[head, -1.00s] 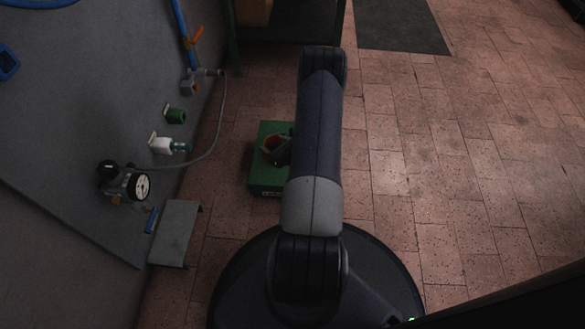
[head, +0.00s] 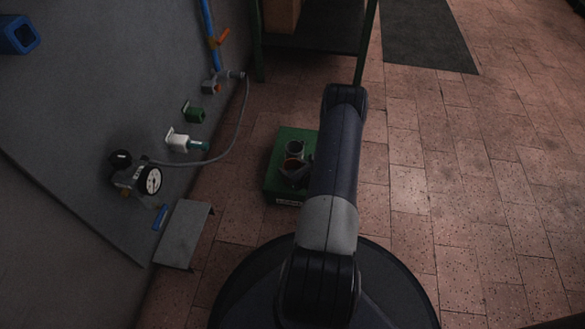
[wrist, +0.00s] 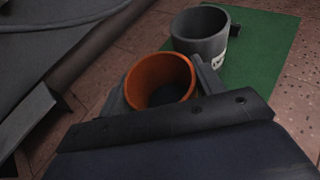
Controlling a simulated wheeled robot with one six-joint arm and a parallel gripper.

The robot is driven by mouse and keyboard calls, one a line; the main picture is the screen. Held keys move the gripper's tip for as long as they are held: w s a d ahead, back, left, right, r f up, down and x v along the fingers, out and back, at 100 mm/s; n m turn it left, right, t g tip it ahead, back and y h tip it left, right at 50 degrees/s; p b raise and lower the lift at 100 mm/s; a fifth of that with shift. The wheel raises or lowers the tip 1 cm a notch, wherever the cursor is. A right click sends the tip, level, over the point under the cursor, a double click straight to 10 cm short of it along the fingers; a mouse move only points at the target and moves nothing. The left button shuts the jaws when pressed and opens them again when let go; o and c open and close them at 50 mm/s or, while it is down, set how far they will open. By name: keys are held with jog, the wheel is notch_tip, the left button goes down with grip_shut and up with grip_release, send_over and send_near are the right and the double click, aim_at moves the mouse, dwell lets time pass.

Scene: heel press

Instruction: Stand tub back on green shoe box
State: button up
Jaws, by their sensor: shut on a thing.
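My gripper (wrist: 160,82) is shut on an orange tub (wrist: 157,72), with one grey finger on each side of it. The tub's open mouth faces the wrist camera and its inside is dark at the bottom. A grey tub (wrist: 200,32) with a white mark on its side stands upright on the green shoe box (wrist: 262,45), just beyond the held tub. In the head view the grey tub (head: 295,147) is near the far part of the box (head: 275,181), and my gripper (head: 293,169) is over the box's nearer part. Whether the held tub touches the box cannot be told.
A grey panel on the left carries a pressure gauge (head: 152,181), valves and a hose (head: 225,151). A small grey step (head: 183,235) juts out below it. A green-legged rack (head: 318,28) stands at the back.

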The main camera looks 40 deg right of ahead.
jog(key=o, duration=1.1)
jog(key=shift+f, duration=0.1)
jog(key=shift+r, duration=0.2)
jog(key=p+v, duration=0.4)
jog(key=v, duration=0.8)
jog(key=shift+f, duration=0.1)
jog(key=b+x, duration=0.4)
jog(key=x, duration=0.8)
jog(key=shift+w+f, duration=0.15)
jog(key=shift+f, duration=0.15)
jog(key=shift+r+p, duration=0.9)
jog(key=shift+r, duration=1.3)
jog(key=shift+f, duration=0.1)
